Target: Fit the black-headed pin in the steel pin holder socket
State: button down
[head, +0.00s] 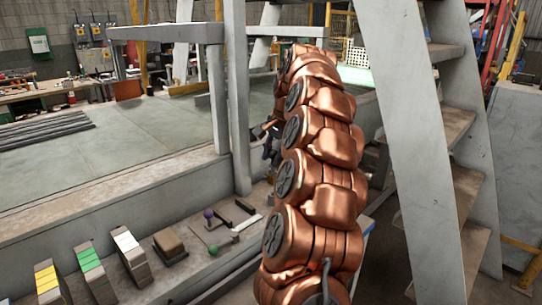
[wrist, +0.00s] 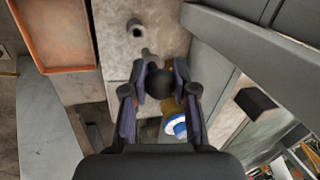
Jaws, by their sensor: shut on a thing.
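My gripper (wrist: 158,76) is shut on the black-headed pin (wrist: 160,84) in the wrist view. The pin's round black head sits between the two fingers, and a short grey shaft points up the picture. A small grey cylinder with a dark opening, which looks like the steel pin holder socket (wrist: 135,29), stands on the pale surface beyond the fingertips. A visible gap lies between the shaft and this socket. In the head view my gripper (head: 270,140) is mostly hidden behind my copper arm, and I cannot make out the pin or socket there.
An orange-rimmed tray (wrist: 98,67) lies at upper left in the wrist view. A yellow item with a blue and white end (wrist: 176,127) is close by the right finger. In the head view, colour-topped blocks (head: 90,262) and a purple ball (head: 208,214) line the ledge; a grey post (head: 238,110) stands left of my arm.

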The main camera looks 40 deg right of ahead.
aim_at(273, 169)
jog(key=shift+f+b, duration=1)
jog(key=shift+f, duration=1.25)
jog(key=shift+a+f+b, duration=0.1)
jog(key=shift+f+b, duration=1.3)
jog(key=shift+f, duration=1.05)
jog(key=c, duration=0.8)
grip_release()
jog(key=shift+v, duration=6)
